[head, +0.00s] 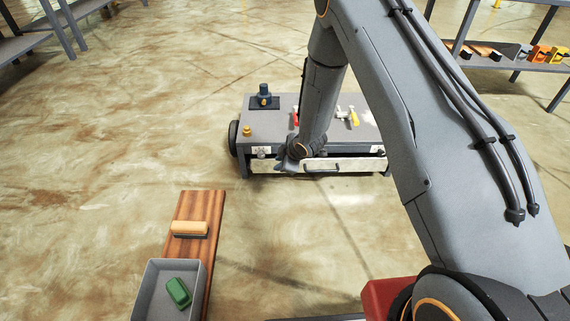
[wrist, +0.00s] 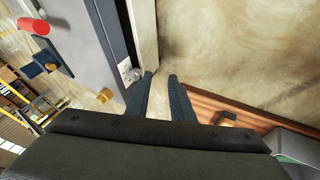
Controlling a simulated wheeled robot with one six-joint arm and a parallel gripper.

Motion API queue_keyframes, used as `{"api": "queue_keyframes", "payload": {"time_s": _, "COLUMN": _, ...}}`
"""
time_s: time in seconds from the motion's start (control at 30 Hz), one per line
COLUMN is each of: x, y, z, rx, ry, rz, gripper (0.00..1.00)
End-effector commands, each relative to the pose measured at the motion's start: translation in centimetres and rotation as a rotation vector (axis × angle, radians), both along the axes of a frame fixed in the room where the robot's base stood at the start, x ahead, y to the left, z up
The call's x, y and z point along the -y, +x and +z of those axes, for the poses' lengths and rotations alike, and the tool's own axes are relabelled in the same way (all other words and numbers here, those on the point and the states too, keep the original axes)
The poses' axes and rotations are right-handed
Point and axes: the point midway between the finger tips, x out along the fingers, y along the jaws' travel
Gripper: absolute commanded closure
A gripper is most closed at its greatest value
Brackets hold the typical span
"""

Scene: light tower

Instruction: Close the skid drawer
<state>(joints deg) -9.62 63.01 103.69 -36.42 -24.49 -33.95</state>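The skid (head: 225,150) is a low grey wheeled bench in the middle of the head view. Its drawer (head: 345,166) has a pale front with a dark bar handle (head: 321,168) on the near side. In the wrist view the pale drawer front (wrist: 144,35) runs along the skid's side, with a dark band between it and the grey top; how far it stands out is unclear. My gripper (head: 284,165) is at the left part of the drawer front. In the wrist view my gripper (wrist: 161,88) has its two fingers apart, with nothing seen held. Contact with the drawer cannot be told.
A blue fitting (head: 264,92), a yellow knob (head: 247,131) and red and yellow handles (head: 352,117) stand on the skid. A wooden board with a brush (head: 190,229) and a grey bin (head: 143,293) holding a green object lie nearer. Shelves stand at both sides; the left floor is clear.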

Motion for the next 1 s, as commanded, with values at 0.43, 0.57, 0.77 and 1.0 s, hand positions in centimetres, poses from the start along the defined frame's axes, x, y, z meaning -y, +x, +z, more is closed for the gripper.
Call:
{"api": "queue_keyframes", "payload": {"time_s": 0.43, "x": 16.4, "y": 5.0, "z": -2.4, "rx": -0.238, "ry": -0.392, "rz": 0.002, "gripper": 0.71}}
{"api": "queue_keyframes", "payload": {"time_s": 0.57, "x": 17.4, "y": 4.6, "z": -2.2, "rx": -0.301, "ry": -0.394, "rz": 0.040, "gripper": 0.71}}
{"api": "queue_keyframes", "payload": {"time_s": 0.77, "x": 17.6, "y": 4.4, "z": -2.7, "rx": -0.320, "ry": -0.392, "rz": 0.055, "gripper": 0.71}}
{"api": "queue_keyframes", "payload": {"time_s": 1.0, "x": 17.6, "y": 5.0, "z": -5.9, "rx": -0.320, "ry": -0.392, "rz": 0.055, "gripper": 0.71}}
